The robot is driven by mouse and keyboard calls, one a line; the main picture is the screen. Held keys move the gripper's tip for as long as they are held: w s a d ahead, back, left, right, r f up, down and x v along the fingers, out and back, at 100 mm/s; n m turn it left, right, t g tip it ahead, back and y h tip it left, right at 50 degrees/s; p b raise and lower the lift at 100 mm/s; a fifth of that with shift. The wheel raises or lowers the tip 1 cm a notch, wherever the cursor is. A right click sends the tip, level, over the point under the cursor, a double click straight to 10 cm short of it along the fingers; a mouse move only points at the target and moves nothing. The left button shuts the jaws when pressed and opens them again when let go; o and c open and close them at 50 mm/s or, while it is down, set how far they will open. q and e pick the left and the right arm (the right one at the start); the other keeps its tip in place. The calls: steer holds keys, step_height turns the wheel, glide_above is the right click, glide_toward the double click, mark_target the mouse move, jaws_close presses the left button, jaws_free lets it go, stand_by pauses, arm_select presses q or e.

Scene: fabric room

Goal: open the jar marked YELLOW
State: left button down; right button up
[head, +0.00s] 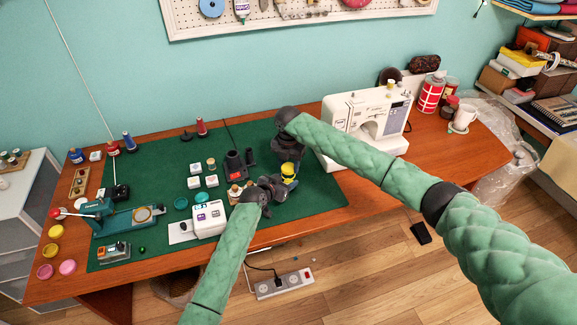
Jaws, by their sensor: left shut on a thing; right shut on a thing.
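A small jar (289,170) with a yellow part stands upright near the front right of the green mat (150,180). Its marking is too small to read. My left gripper (280,184) comes in from the left and is shut on the jar's body low down. My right gripper (289,160) reaches down from above and is shut on the jar's top. The grippers hide much of the jar, and I cannot tell whether the lid is loose.
A white box (209,219) and several small jars (195,182) stand left of the grippers. A dark holder (235,166) is close by. A white sewing machine (367,118) stands behind right. A teal device (112,216) is at left. The front right of the wooden table is clear.

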mark_target(289, 167)
steer(key=shift+r, duration=0.35)
steer(key=shift+r, duration=1.95)
arm_select(q)
steer(key=c, duration=0.5)
jaws_free()
arm_select(e)
steer(key=shift+d, duration=0.1)
